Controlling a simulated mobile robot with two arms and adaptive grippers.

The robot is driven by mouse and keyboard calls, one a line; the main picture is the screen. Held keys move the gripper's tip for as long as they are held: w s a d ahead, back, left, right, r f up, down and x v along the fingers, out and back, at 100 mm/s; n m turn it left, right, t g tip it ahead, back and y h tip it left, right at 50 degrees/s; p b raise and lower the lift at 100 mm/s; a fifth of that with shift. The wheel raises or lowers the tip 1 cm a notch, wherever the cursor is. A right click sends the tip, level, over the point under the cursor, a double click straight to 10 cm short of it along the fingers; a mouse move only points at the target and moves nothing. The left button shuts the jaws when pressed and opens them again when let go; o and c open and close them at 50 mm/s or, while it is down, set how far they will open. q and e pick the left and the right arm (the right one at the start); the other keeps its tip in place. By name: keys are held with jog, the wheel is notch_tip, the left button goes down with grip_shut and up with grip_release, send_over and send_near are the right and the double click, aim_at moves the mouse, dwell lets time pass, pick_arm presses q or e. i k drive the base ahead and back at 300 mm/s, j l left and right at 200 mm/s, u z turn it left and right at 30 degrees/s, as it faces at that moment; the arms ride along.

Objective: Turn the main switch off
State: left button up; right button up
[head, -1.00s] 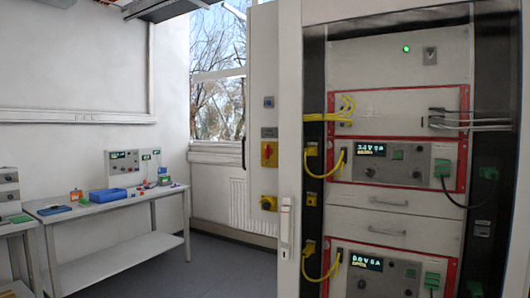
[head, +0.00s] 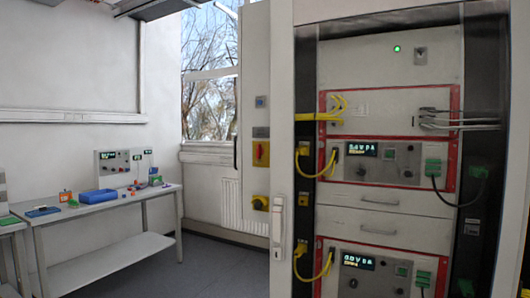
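The main switch seems to be the red rotary handle on a yellow plate (head: 261,153), mounted on the narrow side wall of the grey cabinet (head: 283,60). The handle looks upright. A small blue-grey control (head: 260,101) sits above. A green lamp (head: 397,49) is lit at the top of the cabinet front. Neither of my grippers shows in the head view.
The cabinet holds red-framed units with lit displays (head: 362,149) and yellow cables (head: 326,165). A white door handle (head: 277,228) stands out at its front edge.

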aim_at(260, 151)
jog(key=i+j+z, duration=0.5)
jog(key=j+z, duration=0.3)
jog(key=i+j, duration=0.15)
jog(key=j, duration=0.2)
jog(key=i+j+z, duration=0.1)
jog(key=j, duration=0.3)
jog(key=i+j, duration=0.15)
jog(key=j, duration=0.2)
jog(key=i+j, duration=0.15)
jog(key=j, duration=0.25)
jog(key=i+j+z, duration=0.1)
jog(key=j, duration=0.25)
jog(key=i+j, duration=0.15)
jog(key=j, duration=0.25)
jog(key=i+j+z, duration=0.1)
jog(key=j, duration=0.3)
